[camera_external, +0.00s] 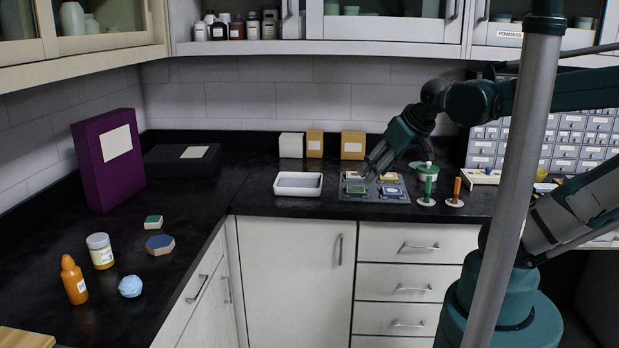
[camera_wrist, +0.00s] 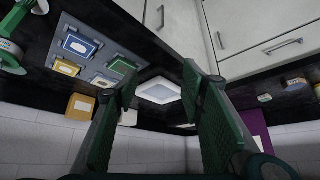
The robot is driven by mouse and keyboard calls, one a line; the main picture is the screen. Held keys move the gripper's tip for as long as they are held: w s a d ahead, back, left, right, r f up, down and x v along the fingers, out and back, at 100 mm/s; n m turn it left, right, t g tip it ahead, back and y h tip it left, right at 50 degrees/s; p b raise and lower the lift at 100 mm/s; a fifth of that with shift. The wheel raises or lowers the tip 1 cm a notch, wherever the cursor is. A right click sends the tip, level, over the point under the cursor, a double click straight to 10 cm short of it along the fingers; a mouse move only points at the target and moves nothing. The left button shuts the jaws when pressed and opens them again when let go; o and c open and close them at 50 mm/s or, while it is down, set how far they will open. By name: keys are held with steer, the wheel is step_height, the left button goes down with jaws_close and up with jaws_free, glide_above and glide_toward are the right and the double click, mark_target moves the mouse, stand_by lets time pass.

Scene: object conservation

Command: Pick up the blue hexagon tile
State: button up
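A green block (camera_external: 153,222), white-lidded jar (camera_external: 101,251), orange bottle (camera_external: 74,280) and crumpled blue ball (camera_external: 131,286) surround the tile. A purple box (camera_external: 108,160) stands behind. A white tray (camera_external: 298,193) lies left of the grey board (camera_external: 373,198), which holds several coloured tiles.

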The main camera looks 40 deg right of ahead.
steer(key=shift+o, duration=0.5)
steer(key=o, duration=0.6)
